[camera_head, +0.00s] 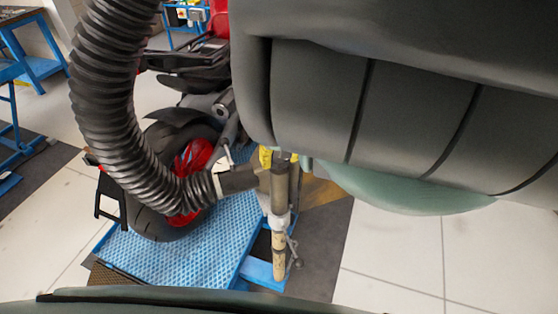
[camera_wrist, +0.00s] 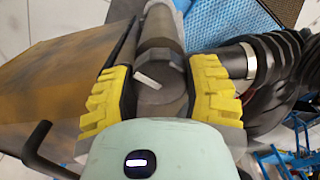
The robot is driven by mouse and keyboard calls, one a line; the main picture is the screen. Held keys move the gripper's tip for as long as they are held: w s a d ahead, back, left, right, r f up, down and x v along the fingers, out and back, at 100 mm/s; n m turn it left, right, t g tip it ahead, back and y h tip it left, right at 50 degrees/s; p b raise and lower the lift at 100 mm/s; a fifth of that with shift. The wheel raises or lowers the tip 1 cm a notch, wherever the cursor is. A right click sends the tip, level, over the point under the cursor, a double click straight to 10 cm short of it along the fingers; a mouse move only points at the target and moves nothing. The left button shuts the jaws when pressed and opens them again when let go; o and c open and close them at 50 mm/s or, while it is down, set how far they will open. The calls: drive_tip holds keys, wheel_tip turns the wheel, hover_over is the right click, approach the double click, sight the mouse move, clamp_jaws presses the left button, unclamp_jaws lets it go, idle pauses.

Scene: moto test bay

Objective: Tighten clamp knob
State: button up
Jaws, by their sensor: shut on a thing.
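My gripper (camera_wrist: 162,88) has yellow ridged fingertips on both sides of a grey, rounded piece with a short white mark, which looks like the clamp knob (camera_wrist: 158,94). The fingers are shut on it. In the head view my gripper (camera_head: 279,158) shows only as small yellow tips under my arm, at the top of an upright stand post (camera_head: 279,240). The knob is hard to make out there. A grey cylinder (camera_wrist: 161,32) lies beyond the knob in the wrist view. The black ribbed hose (camera_head: 110,90) joins the post's head from the left through a nozzle (camera_head: 237,180).
A motorcycle (camera_head: 168,150) with a red-rimmed wheel stands on the blue textured platform (camera_head: 190,255). My arm covers the upper right. The pale tiled floor (camera_head: 400,255) at the lower right is clear. Blue workbenches (camera_head: 40,66) stand at the far left.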

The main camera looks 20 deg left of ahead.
drive_tip(key=shift+m+b, duration=0.8)
drive_tip(key=shift+m, duration=1.4)
drive_tip(key=o, duration=1.3)
drive_tip(key=shift+c, duration=0.2)
